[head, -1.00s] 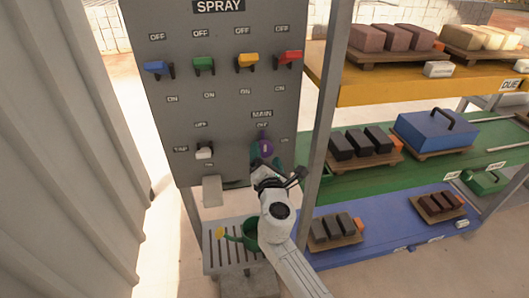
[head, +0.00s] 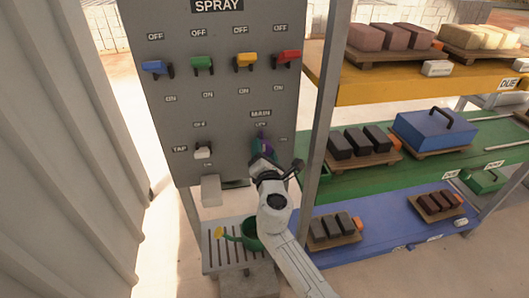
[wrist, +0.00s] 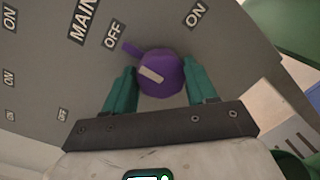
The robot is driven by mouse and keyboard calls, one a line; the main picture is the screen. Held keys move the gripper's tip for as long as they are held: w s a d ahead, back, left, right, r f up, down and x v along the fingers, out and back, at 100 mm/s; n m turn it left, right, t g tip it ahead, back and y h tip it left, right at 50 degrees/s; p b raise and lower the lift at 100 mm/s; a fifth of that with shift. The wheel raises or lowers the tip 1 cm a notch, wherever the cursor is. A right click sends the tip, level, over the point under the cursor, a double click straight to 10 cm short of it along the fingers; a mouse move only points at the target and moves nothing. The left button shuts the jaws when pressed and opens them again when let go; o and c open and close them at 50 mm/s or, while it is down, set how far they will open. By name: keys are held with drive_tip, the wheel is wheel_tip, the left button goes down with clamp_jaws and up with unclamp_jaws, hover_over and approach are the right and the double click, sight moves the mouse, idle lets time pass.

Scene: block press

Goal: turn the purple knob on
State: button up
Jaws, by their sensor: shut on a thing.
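The purple knob (head: 264,138) is on the grey panel under the MAIN label, and my gripper covers its lower part in the head view. In the wrist view the knob (wrist: 172,66) has a pale bar on its face and a purple tab sticking out on the side of the OFF label (wrist: 113,34). The ON label (wrist: 196,14) is above and to the right of it there. My gripper (wrist: 159,78) is shut on the knob, with one teal finger on each side. It also shows in the head view (head: 262,157).
Blue (head: 154,67), green (head: 202,63), yellow (head: 246,60) and red (head: 288,57) levers line the panel above. A white tap lever (head: 203,152) is to the left. A grey post (head: 322,110) and shelves with blocks stand close on the right. A green watering can (head: 249,233) stands below.

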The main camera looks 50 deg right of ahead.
drive_tip(key=shift+c, duration=1.2)
drive_tip(key=m+b, duration=0.1)
drive_tip(key=m, duration=0.3)
drive_tip(key=shift+f+y+b, duration=0.15)
drive_tip(key=shift+y+b, duration=0.15)
drive_tip(key=shift+b, duration=0.1)
drive_tip(key=m+b, duration=0.1)
drive_tip(key=m, duration=0.3)
drive_tip(key=shift+s+d+m+b, duration=0.1)
drive_tip(key=shift+m+b, duration=0.2)
drive_tip(key=shift+b, duration=0.05)
drive_tip(key=m+y+b, duration=0.1)
drive_tip(key=m+b, duration=0.1)
drive_tip(key=m, duration=0.2)
drive_tip(key=shift+f, duration=0.15)
drive_tip(key=shift+m+y+b, duration=0.3)
drive_tip(key=shift+m+b, duration=0.55)
drive_tip(key=shift+m, duration=1.25)
drive_tip(key=o, duration=1.1)
drive_tip(key=shift+c, duration=0.2)
